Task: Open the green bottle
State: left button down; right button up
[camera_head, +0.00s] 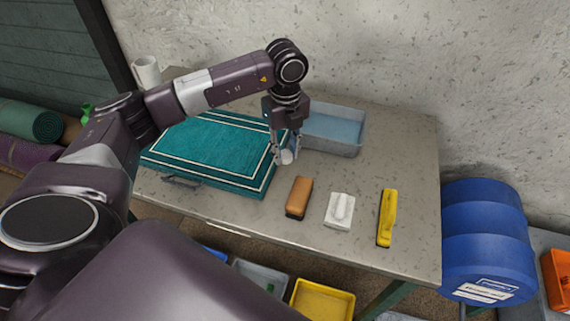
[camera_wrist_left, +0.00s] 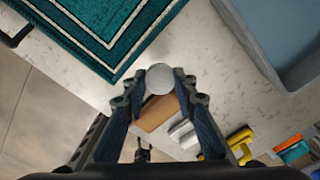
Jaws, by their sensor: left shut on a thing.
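A small green thing (camera_head: 87,112), maybe the green bottle, shows at the table's left end, mostly hidden behind my left arm. My left gripper (camera_head: 286,156) hangs over the table between the teal rug and the grey tub. It is shut on a small round whitish piece (camera_head: 287,157), which looks like a cap. In the left wrist view my gripper (camera_wrist_left: 158,88) has the pale disc (camera_wrist_left: 160,77) between its fingertips. No bottle shows under the piece. My right gripper is not in view.
The teal rug (camera_head: 212,147) lies left of the gripper, the tub of bluish water (camera_head: 350,146) behind it. An orange-brown brush (camera_head: 298,197), a white brush (camera_head: 340,210) and a yellow tool (camera_head: 386,218) lie in front. A white mug (camera_head: 147,72) stands back left. Blue barrel (camera_head: 487,240) stands right.

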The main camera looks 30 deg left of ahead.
aim_at(286, 154)
pick_arm(q)
notch_tip(286, 154, down, 4)
jog(key=shift+r, duration=0.25)
notch_tip(286, 154, down, 3)
jog(key=shift+f+p, duration=0.15)
jog(key=shift+p, duration=0.5)
jog(key=shift+f, duration=0.55)
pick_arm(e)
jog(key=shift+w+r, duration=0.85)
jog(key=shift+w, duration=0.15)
pick_arm(q)
jog(key=c, duration=2)
grip_release()
jog(key=shift+o, duration=0.8)
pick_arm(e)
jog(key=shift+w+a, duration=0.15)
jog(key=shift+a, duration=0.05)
